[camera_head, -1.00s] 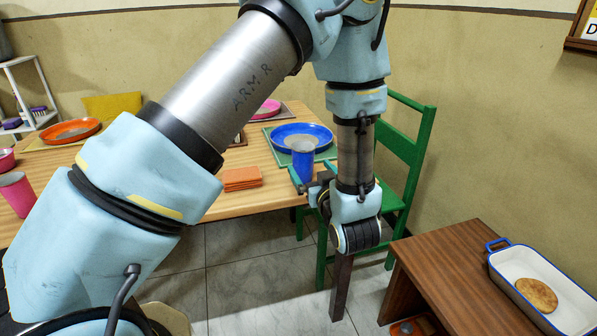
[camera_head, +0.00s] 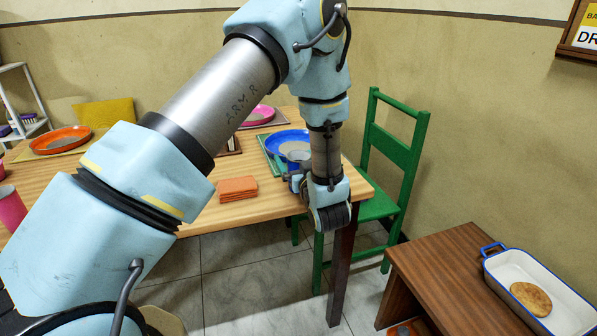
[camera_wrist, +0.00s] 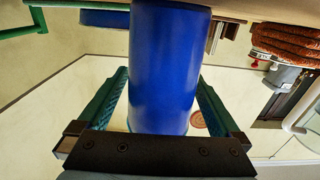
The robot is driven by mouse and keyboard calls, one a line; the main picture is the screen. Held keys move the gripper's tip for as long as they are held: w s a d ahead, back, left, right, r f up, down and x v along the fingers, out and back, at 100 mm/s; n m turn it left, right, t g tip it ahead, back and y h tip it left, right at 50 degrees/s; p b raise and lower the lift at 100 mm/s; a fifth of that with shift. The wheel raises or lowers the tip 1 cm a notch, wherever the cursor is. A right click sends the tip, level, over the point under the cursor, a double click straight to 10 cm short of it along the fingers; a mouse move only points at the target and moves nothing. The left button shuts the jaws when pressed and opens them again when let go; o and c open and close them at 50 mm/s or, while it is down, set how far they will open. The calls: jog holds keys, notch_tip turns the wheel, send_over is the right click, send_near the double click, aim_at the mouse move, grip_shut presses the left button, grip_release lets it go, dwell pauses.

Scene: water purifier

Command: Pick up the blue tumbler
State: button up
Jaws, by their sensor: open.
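The blue tumbler (camera_wrist: 165,70) stands large in the middle of the wrist view, between the two teal fingers of my gripper (camera_wrist: 162,85). The fingers are spread, one on each side, with the tumbler between them. I cannot tell whether either finger touches it. In the head view the tumbler (camera_head: 295,153) is near the table's right corner, in front of a blue plate (camera_head: 280,140), mostly hidden by my wrist and gripper (camera_head: 293,180).
Orange napkins (camera_head: 238,188) lie left of my gripper on the wooden table (camera_head: 195,215). A green chair (camera_head: 397,150) stands close on the right. A brown side table (camera_head: 440,270) bears a white, blue-rimmed dish (camera_head: 565,305) with a round brown item (camera_head: 530,298).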

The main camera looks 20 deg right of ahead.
jog(key=shift+w, duration=0.2)
jog(key=c, duration=1.4)
